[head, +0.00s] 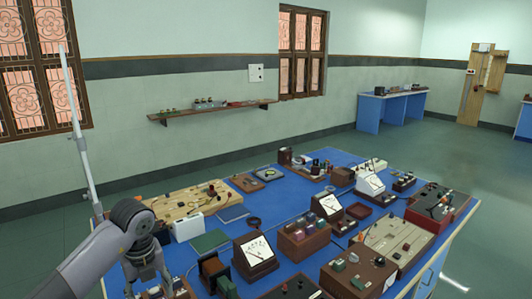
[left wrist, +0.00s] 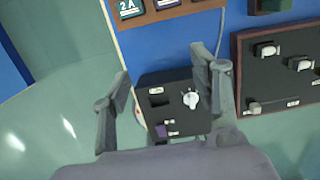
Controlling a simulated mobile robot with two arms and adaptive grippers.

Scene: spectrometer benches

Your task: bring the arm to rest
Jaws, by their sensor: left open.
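My left arm comes in from the lower left in the head view, bent at a dark wrist joint. My left gripper (head: 150,275) points down over the near left corner of the blue table (head: 285,205). In the left wrist view the gripper (left wrist: 160,75) has its two fingers spread wide, with nothing held. A small dark box (left wrist: 172,108) with a white knob lies beyond the fingers, at the table's edge, showing between them. I cannot tell how far above it the fingers are. My right gripper is in neither view.
The table is crowded with instruments, including a meter (head: 255,255), a wooden board (head: 185,203) and a brown box (head: 358,275). A dark framed panel (left wrist: 280,75) lies right of the fingers in the left wrist view. Open floor (left wrist: 50,130) shows left of the table edge.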

